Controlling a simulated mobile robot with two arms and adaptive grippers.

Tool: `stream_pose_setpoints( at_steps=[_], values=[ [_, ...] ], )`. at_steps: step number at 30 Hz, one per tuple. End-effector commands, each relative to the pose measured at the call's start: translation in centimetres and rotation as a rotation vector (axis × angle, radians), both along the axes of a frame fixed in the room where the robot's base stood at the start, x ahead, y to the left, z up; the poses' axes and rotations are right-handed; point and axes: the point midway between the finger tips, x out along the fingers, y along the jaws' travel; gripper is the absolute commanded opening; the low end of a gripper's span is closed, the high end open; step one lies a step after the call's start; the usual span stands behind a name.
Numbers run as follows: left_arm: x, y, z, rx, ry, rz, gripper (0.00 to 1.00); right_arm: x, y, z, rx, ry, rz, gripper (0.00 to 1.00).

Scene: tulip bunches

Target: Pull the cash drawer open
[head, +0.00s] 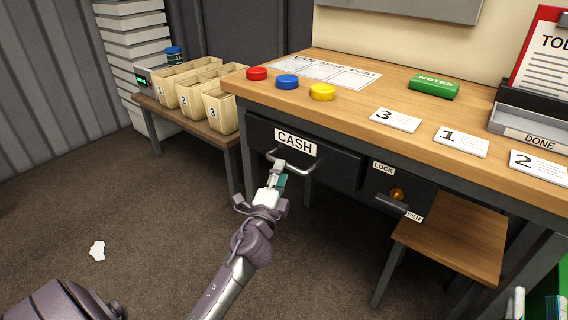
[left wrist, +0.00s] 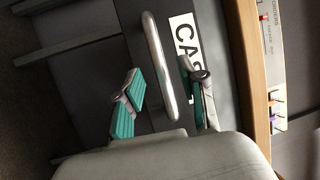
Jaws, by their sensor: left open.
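The cash drawer (head: 336,171) is a dark front under the wooden desk, with a white CASH label (head: 295,141). It looks closed. Its curved metal handle (head: 307,171) sticks out below the label. My left gripper (head: 277,177) is at the left part of the handle, with the arm reaching up from below. In the left wrist view the gripper (left wrist: 163,98) is open, with its teal-padded fingers on either side of the handle bar (left wrist: 160,62). I cannot tell whether either finger touches it. My right gripper is not in view.
A second dark panel with a LOCK label (head: 383,168), an orange-lit knob and a small handle (head: 391,203) is to the right. A wooden stool (head: 455,240) stands below it. Numbered bins (head: 222,112) sit on a low bench at left. The carpet at front left is mostly clear.

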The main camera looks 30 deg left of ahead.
Motion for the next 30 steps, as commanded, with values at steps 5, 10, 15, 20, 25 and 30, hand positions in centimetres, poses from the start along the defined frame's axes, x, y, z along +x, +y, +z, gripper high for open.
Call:
stream_pose_setpoints(
  at_steps=[5, 10, 15, 20, 25, 30],
  values=[
    [2.6, 0.9, 0.4, 0.000, -0.001, 0.000, 0.41, -0.2, 0.0, 0.3, 0.007, -0.028, 0.002, 0.40],
    [3.6, 1.3, 0.6, 0.000, 0.001, 0.001, 0.41, -0.4, 0.0, 0.6, 0.013, -0.048, 0.003, 0.40],
    [3.8, 1.3, 0.6, 0.000, 0.001, 0.001, 0.41, -0.5, 0.0, 0.7, 0.015, -0.051, 0.004, 0.40],
    [3.8, 1.3, 0.6, -0.001, 0.001, 0.001, 0.36, -0.5, 0.0, 0.7, 0.015, -0.051, 0.004, 0.40],
    [3.8, 1.3, 0.6, -0.001, 0.001, 0.001, 0.08, -0.5, 0.0, 0.7, 0.015, -0.052, 0.004, 0.40],
    [3.8, 1.3, 0.6, -0.001, 0.001, 0.001, 0.00, -0.4, 0.0, 0.7, 0.015, -0.052, 0.004, 0.40]
  ],
)
